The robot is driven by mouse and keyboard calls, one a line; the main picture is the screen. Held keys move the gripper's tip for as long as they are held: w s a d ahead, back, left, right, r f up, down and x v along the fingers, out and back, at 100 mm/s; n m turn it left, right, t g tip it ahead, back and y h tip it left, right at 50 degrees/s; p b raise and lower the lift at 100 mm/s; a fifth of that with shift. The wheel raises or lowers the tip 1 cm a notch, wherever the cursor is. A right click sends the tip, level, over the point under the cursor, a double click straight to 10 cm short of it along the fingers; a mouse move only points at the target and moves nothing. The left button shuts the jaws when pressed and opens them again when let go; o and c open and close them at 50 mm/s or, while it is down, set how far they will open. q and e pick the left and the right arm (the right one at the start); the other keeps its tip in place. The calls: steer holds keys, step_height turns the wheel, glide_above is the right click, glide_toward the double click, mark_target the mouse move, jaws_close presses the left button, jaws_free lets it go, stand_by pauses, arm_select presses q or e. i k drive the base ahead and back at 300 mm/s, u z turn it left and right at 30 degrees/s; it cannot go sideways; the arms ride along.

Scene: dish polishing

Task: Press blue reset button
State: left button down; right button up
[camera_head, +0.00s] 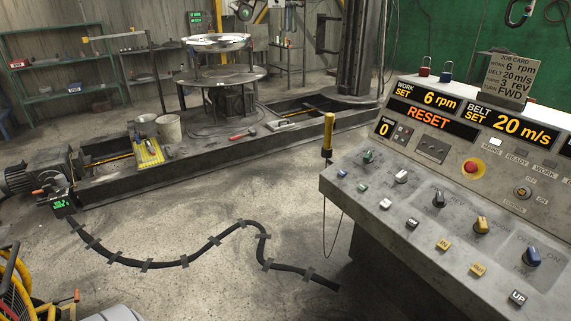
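The control console (340,190) stands at the right with a sloped panel of buttons and knobs. A small blue button (341,173) sits at the panel's left end, in the front row; any label on it is too small to read. The orange display (428,118) on the console's upright face reads RESET. Neither of my grippers is in view, and nothing covers the small blue button.
Near the blue button are a green button (363,187), a white button (385,203) and a yellow-topped post (327,135). A red mushroom button (474,168) is on the upright face. A black cable (185,262) lies taped on the floor. A round-table machine (218,78) stands behind.

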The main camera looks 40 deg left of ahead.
mark_target(341, 173)
steer(key=u, duration=0.5)
steer(key=i, duration=1.35)
steer(key=z, duration=0.5)
